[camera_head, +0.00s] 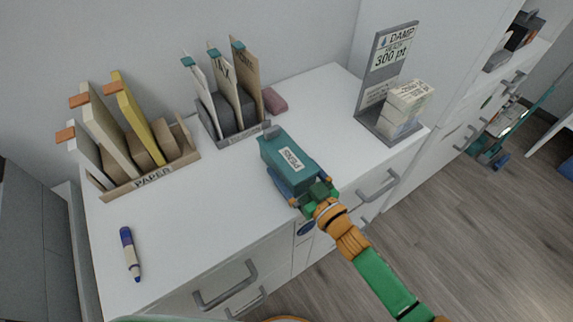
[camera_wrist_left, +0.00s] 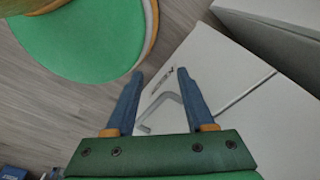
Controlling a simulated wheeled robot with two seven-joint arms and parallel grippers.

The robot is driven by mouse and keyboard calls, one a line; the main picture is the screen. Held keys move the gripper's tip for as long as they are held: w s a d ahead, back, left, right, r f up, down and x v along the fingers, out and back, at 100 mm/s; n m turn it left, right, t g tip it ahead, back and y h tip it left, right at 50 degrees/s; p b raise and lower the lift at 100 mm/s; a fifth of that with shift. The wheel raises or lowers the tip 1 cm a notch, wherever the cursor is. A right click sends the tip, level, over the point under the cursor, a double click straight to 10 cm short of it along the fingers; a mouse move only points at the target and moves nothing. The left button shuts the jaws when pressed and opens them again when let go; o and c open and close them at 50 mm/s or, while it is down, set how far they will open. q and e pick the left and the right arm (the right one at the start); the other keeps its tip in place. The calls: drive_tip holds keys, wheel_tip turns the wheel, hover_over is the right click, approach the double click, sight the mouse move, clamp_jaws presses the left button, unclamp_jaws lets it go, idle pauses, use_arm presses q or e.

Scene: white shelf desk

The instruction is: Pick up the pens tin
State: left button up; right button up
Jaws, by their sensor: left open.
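The pens tin is a teal box with a white "PENS" label (camera_head: 284,149) near the front edge of the white desk (camera_head: 215,215) in the head view. My right gripper (camera_head: 294,180) is at the tin's near end, with blue fingers along its sides. The fingers are partly hidden, so I cannot tell whether they are shut on the tin. My left gripper (camera_wrist_left: 161,73) is open and empty in the left wrist view, above the desk's drawer fronts and the floor.
A paper holder (camera_head: 150,178) and a second file holder (camera_head: 232,128) stand along the back. A pink block (camera_head: 274,100) lies beside them. A grey sign stand (camera_head: 388,60) with stacked packs (camera_head: 405,105) is at the right. A blue-and-white marker (camera_head: 130,253) lies front left.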

drive_tip(key=c, duration=1.2)
